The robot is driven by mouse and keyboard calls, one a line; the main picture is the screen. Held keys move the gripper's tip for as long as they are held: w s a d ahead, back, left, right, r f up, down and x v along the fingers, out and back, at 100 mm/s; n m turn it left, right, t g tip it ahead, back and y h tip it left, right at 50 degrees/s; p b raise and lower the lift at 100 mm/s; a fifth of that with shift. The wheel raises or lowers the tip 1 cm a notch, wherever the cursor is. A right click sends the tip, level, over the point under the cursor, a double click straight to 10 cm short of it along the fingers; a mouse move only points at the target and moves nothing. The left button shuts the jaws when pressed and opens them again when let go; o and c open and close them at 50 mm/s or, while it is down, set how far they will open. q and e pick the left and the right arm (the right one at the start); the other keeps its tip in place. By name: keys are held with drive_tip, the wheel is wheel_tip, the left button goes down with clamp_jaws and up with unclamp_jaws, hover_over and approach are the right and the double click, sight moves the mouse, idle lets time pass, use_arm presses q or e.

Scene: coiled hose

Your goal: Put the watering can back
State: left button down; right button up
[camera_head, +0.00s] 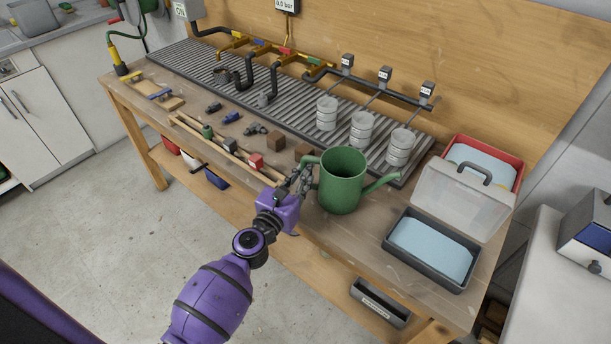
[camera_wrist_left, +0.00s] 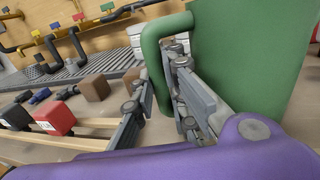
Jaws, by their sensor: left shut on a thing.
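The green watering can (camera_head: 341,182) is upright at the front of the wooden workbench (camera_head: 350,234), its spout pointing right and its handle facing left. I cannot tell whether its base touches the bench. My left gripper (camera_head: 304,184) comes in from the front left and is shut on the can's handle. In the left wrist view the can (camera_wrist_left: 250,55) fills the upper right, with the handle (camera_wrist_left: 154,50) between the fingers of my left gripper (camera_wrist_left: 160,95). My right gripper is not in view.
A dark open case (camera_head: 434,246) with blue lining lies right of the can. Grey cylinders (camera_head: 362,129) stand behind on the ribbed mat. Brown blocks (camera_head: 275,141) and a red block (camera_head: 256,162) lie to the left. A dark bin (camera_head: 380,302) sits on the lower shelf.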

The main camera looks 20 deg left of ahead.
use_arm(q)
drive_tip(key=shift+s, duration=0.1)
drive_tip(key=shift+f, duration=0.3)
drive_tip(key=c, duration=1.9)
unclamp_jaws()
drive_tip(key=shift+r, duration=0.1)
drive_tip(key=shift+o, duration=0.8)
